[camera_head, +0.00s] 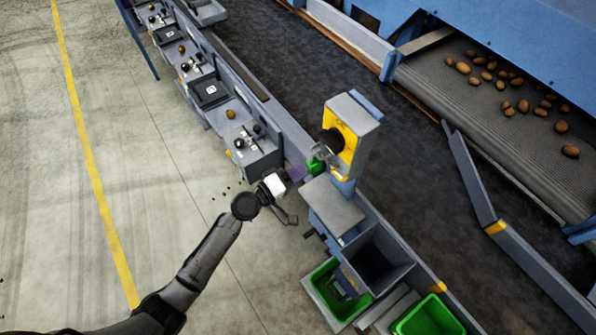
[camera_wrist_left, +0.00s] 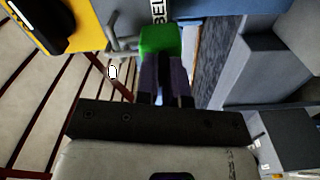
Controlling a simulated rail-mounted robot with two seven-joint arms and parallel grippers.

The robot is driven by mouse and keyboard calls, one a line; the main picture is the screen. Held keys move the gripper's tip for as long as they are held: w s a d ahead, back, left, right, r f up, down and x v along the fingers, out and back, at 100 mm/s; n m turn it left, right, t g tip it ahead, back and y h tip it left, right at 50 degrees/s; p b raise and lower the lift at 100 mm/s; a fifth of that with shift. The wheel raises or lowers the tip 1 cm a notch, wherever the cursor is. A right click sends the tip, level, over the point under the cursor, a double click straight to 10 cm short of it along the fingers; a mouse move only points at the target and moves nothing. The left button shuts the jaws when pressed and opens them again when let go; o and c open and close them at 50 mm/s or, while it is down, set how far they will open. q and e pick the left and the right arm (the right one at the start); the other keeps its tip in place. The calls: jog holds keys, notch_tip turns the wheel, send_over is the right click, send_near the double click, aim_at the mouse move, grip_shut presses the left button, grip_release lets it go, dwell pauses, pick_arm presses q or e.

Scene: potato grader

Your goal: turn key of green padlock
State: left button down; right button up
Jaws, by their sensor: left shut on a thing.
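The green padlock (camera_head: 316,164) hangs by the yellow switch box on the grey post in the head view. In the left wrist view the padlock (camera_wrist_left: 160,39) is at the top middle, with a grey shackle or hasp to its left. My left gripper (camera_head: 299,172) reaches it from the lower left. In the left wrist view my left gripper's fingers (camera_wrist_left: 165,72) are close together and end at the padlock's near face. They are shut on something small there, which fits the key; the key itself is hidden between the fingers. My right gripper is in neither view.
The yellow box (camera_head: 347,136) with a black round knob stands just beyond the padlock. A grey bench (camera_head: 333,208) and green crates (camera_head: 428,318) lie to the lower right. A conveyor (camera_head: 480,110) with potatoes is at upper right. The floor at left is open.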

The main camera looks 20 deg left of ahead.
pick_arm(q)
jog(key=shift+n, duration=1.5)
jog(key=c, duration=1.2)
grip_release()
jog(key=shift+b+v, duration=1.35)
jog(key=shift+v, duration=5.55)
